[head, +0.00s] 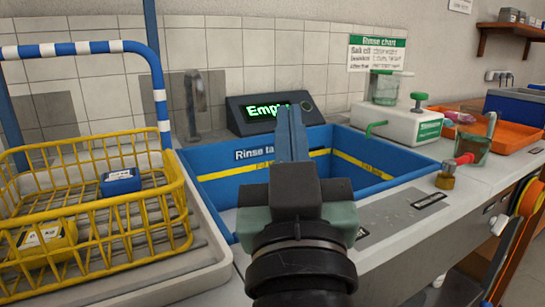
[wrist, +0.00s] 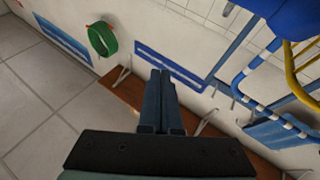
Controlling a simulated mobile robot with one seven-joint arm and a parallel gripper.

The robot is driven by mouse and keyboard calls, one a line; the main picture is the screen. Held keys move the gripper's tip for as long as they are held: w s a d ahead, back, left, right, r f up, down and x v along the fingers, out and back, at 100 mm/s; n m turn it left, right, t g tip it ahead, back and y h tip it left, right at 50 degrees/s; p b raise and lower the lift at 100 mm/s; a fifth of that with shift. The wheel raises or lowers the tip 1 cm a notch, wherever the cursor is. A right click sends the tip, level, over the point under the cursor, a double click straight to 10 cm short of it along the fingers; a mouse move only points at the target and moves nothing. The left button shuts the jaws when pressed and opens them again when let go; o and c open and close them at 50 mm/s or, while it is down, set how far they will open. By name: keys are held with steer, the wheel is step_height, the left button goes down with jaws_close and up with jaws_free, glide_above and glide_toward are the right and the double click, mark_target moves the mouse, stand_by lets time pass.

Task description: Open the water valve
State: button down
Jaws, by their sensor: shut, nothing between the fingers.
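My gripper (head: 291,112) is in front of the blue rinse tank (head: 205,178), with its fingers together and nothing between them. Its closed fingers (wrist: 161,75) also show in the wrist view. A grey tap-like fitting (head: 195,103) is on the tiled wall behind the tank, left of the display. A brass fitting with a red handle (head: 459,163) stands on the counter right of the tank. No label marks either one as the water valve. My gripper touches neither. The dark display (head: 262,113) behind the tank reads "Emp", the rest hidden behind my fingers.
A yellow wire basket (head: 100,205) with blue and yellow blocks stands at the left, under a blue-and-white rail (head: 75,48). A white device with green knobs (head: 400,122) and an orange tray (head: 515,138) are at the right. The wrist view shows a green hose coil (wrist: 102,39).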

steer(key=w+d+n+g+y+p, duration=0.15)
steer(key=w+g+p, duration=0.45)
steer(key=p, duration=1.6)
steer(key=s+a+n+g+y+p, duration=0.2)
steer(key=s+g+p, duration=0.7)
steer(key=p, duration=1.1)
steer(key=shift+s+n+g+p, duration=0.3)
steer(key=shift+s+n+p, duration=0.15)
steer(key=shift+s, duration=0.3)
steer(key=shift+f, duration=0.1)
